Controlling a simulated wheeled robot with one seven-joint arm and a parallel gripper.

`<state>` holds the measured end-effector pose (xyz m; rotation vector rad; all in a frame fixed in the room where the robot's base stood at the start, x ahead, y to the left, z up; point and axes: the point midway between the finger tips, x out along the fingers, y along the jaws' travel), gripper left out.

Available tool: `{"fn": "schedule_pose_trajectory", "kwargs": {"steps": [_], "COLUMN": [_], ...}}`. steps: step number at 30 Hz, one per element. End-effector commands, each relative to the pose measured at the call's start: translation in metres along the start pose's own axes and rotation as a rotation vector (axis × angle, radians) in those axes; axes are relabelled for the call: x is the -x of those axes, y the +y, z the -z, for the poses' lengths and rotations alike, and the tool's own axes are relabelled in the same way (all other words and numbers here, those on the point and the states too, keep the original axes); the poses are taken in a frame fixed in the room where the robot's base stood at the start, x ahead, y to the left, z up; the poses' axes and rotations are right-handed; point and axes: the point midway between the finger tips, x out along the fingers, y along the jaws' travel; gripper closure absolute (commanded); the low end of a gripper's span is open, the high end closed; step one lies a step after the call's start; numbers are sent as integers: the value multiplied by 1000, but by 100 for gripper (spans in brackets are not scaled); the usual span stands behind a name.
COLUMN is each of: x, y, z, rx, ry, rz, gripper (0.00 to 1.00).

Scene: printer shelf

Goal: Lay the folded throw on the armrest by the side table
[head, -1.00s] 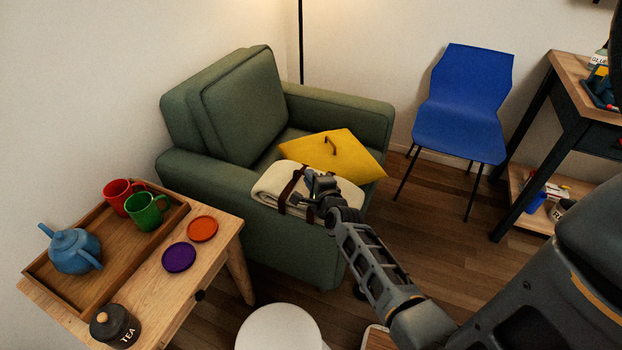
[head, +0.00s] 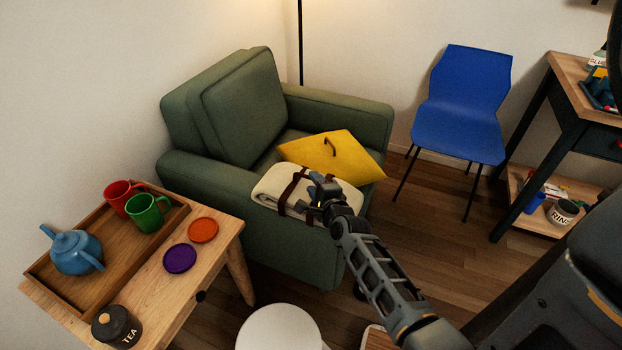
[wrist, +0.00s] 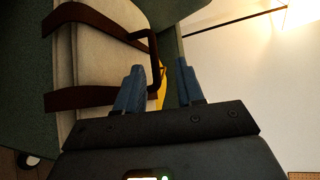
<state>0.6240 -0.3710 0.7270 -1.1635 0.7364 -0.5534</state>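The folded throw (head: 273,183) is a cream bundle with dark brown straps and a handle. It lies on the front part of the green armchair's near armrest (head: 205,178), the one by the wooden side table (head: 222,237). My gripper (head: 319,190) is at the throw's right end, partly covering it. In the wrist view, the throw (wrist: 92,60) is at upper left, and my gripper's two blue fingers (wrist: 159,66) stand apart. The throw's brown handle (wrist: 154,52) reaches toward the gap between them; I cannot tell whether it touches a finger.
The side table holds a tray (head: 105,290) with a blue teapot and two mugs, plus coasters and a tea jar. A round white stool (head: 280,330) stands below. A blue chair (head: 460,105) is at right.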

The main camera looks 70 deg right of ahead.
Motion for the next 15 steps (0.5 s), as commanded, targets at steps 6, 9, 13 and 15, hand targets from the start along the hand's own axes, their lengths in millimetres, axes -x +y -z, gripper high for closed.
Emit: {"fn": "schedule_pose_trajectory", "kwargs": {"steps": [6,9,13,15], "x": [47,63,77,82], "y": [1,1,1,0], "z": [0,0,0,0], "rx": [0,0,-1,0], "ry": [0,0,0,0], "rz": [-1,-1,0,0], "gripper": [62,62,62,62]}}
